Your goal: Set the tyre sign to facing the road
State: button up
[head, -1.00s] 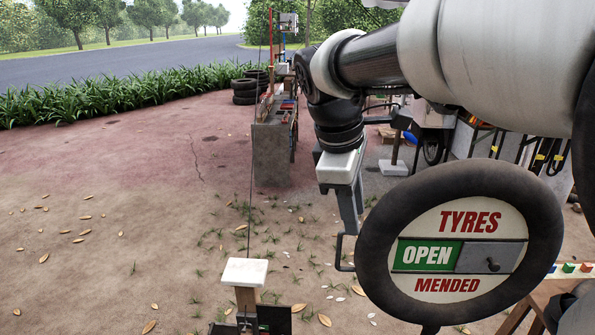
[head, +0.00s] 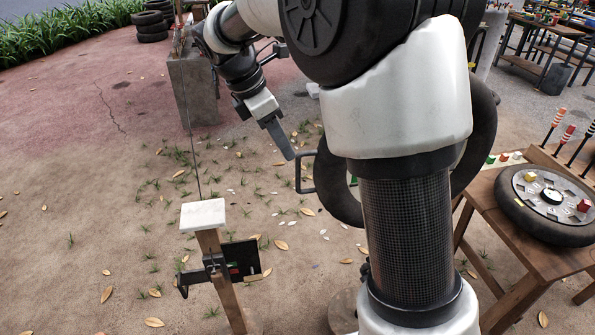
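The tyre sign (head: 337,195) stands beyond my arm. Its black tyre rim shows at both sides of my upright arm link, which hides its face and lettering. A dark U-shaped handle (head: 303,173) sticks out from the sign's left edge. My gripper (head: 284,146) points down and right, with its tips right at the handle's upper part. The fingers are seen edge-on, so I cannot tell whether they are open, shut, or touching the handle.
A post with a white cap (head: 203,214) and a black bracket stands front left. A wooden table (head: 487,203) with a tyre-rimmed tray (head: 510,205) is at right. A concrete block (head: 193,92) and stacked tyres (head: 150,26) are behind.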

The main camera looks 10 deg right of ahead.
send_over(298, 188)
jog(key=f, duration=0.9)
jog(key=shift+w+d+f, duration=0.1)
jog(key=shift+w+f, duration=0.1)
jog(key=shift+w, duration=0.15)
grip_shut()
